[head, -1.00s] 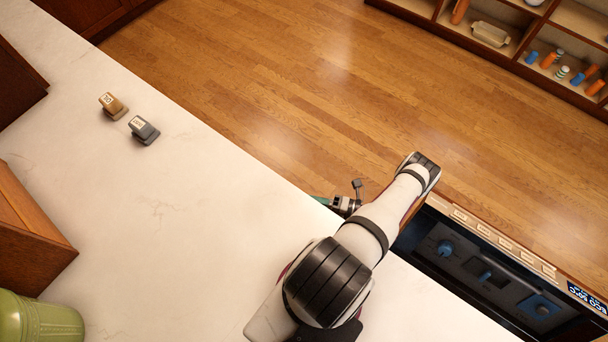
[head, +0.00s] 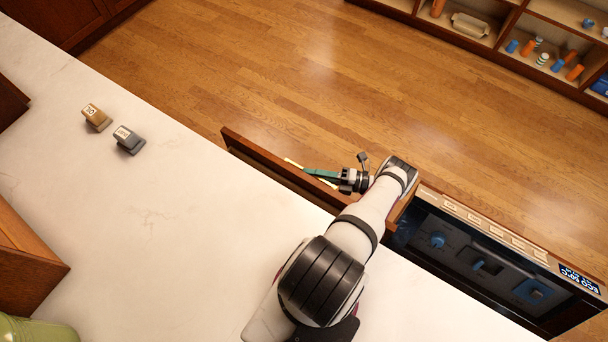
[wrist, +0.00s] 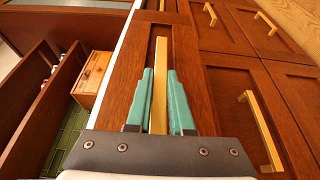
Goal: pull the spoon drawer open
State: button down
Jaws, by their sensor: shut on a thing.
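The spoon drawer (head: 240,143) stands out from under the white counter in the head view, its wooden front parallel to the counter edge. A narrow gap shows behind the front; its contents cannot be made out. Its brass handle (wrist: 161,52) runs up the middle of the wrist view and shows as a pale bar in the head view (head: 292,162). My gripper (wrist: 160,80) has its green fingers shut on the handle, one on each side. In the head view my gripper (head: 309,170) is on the floor side of the drawer front.
A dishwasher (head: 480,265) with a lit display is right of the drawer. Two small labelled blocks, tan (head: 96,118) and grey (head: 129,140), sit on the counter (head: 150,220). Cupboard doors with brass handles (wrist: 262,130) show in the wrist view. The wooden floor (head: 260,70) beyond is clear.

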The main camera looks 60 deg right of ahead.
jog(key=c, duration=0.8)
grip_release()
jog(key=shift+d, duration=0.1)
